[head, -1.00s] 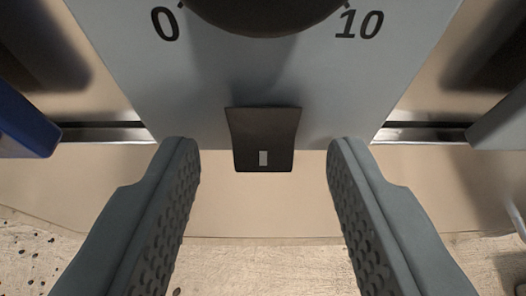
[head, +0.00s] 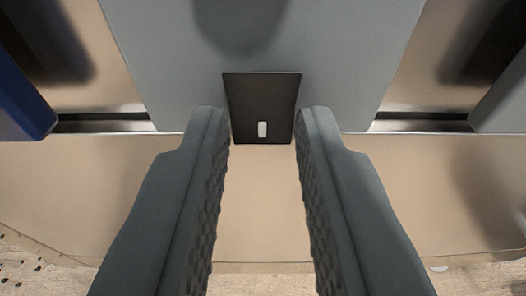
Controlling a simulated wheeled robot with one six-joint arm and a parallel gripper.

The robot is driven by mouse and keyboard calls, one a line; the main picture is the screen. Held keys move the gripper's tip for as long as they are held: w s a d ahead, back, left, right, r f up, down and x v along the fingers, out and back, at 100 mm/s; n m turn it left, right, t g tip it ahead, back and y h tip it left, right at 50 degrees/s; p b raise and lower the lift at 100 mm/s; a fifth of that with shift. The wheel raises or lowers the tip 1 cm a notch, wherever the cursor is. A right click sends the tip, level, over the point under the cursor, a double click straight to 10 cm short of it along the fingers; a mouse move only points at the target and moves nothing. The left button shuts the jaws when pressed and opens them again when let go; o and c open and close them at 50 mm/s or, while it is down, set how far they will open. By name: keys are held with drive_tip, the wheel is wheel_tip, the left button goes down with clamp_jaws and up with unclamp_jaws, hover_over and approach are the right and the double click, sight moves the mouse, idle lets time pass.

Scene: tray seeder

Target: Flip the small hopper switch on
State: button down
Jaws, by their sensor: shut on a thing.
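The small hopper switch (head: 262,95) is a black rocker with a short white mark on its lower half. It sits at the lower edge of a grey panel (head: 350,60), in the upper middle of the head view. I cannot tell which way the rocker is tipped.
A blue part (head: 22,105) stands at the far left and a grey part (head: 502,100) at the far right. A metal rail (head: 105,122) runs behind the panel. Below is a plain beige surface (head: 100,185), with a speckled floor at the bottom edge.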

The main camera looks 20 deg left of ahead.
drive_tip(key=shift+f+t, duration=0.1)
drive_tip(key=shift+t, duration=0.2)
drive_tip(key=c, duration=1.2)
unclamp_jaws()
drive_tip(key=shift+c, duration=0.2)
drive_tip(key=v, duration=1.7)
drive_tip(key=shift+s+d, duration=0.2)
